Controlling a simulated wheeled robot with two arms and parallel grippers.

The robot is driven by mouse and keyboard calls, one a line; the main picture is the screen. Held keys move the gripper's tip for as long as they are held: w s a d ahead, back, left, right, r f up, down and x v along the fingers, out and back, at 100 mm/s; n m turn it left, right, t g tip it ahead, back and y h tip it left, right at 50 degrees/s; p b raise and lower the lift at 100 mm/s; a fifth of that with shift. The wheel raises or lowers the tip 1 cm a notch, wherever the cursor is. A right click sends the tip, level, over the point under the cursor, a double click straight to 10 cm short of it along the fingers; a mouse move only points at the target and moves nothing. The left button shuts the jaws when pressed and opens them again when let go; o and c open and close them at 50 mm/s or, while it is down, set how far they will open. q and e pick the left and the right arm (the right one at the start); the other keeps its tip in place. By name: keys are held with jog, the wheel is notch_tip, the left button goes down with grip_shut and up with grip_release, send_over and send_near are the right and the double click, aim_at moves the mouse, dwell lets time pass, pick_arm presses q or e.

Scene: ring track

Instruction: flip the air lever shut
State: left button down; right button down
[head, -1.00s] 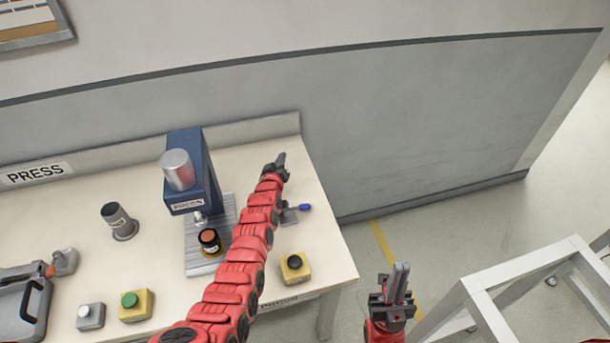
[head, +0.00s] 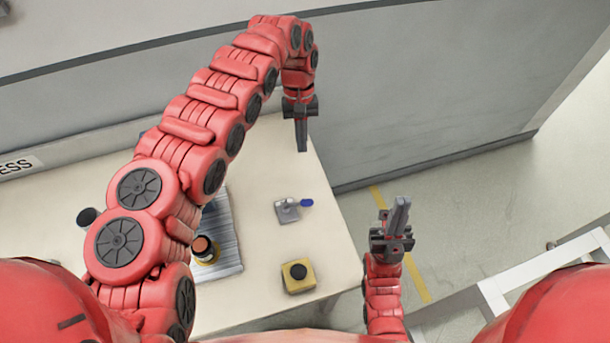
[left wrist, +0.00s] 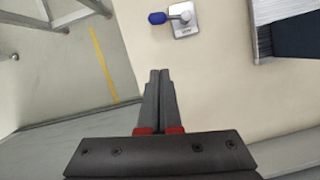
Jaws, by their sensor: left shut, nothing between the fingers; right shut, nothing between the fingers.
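The air lever (head: 288,209) is a small grey plate with a knob and a blue-tipped handle. It sits near the table's right edge in the head view, the handle pointing right toward that edge. In the left wrist view the air lever (left wrist: 183,20) is at the top, its blue tip pointing left. My left gripper (head: 302,148) is shut and empty, pointing down above the table's far right corner, apart from the lever. Its shut fingers (left wrist: 160,74) show below the lever in the wrist view. My right gripper (head: 401,204) is shut and empty, off the table's right side.
A yellow box with a black button (head: 298,276) stands in front of the lever. My left arm hides the press. A white frame (head: 500,290) stands at right.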

pick_arm(q)
jog(key=shift+s+r, duration=0.1)
jog(key=shift+s, duration=0.1)
jog(key=p+x, duration=0.3)
jog(key=x, duration=0.6)
jog(key=shift+s+d+p, duration=0.1)
jog(key=shift+p, duration=0.3)
jog(key=shift+s+f+p, duration=0.25)
jog(key=shift+f+p, duration=0.1)
jog(key=shift+f, duration=0.1)
jog(key=shift+s+d+f+p, duration=0.1)
jog(key=shift+s+p, duration=0.75)
jog(key=shift+s, duration=0.15)
jog(key=shift+s+f+p, duration=0.25)
jog(key=shift+s+p, duration=0.05)
jog(key=shift+s, duration=0.25)
jog(key=shift+s+d+f, duration=0.1)
jog(key=shift+d, duration=0.05)
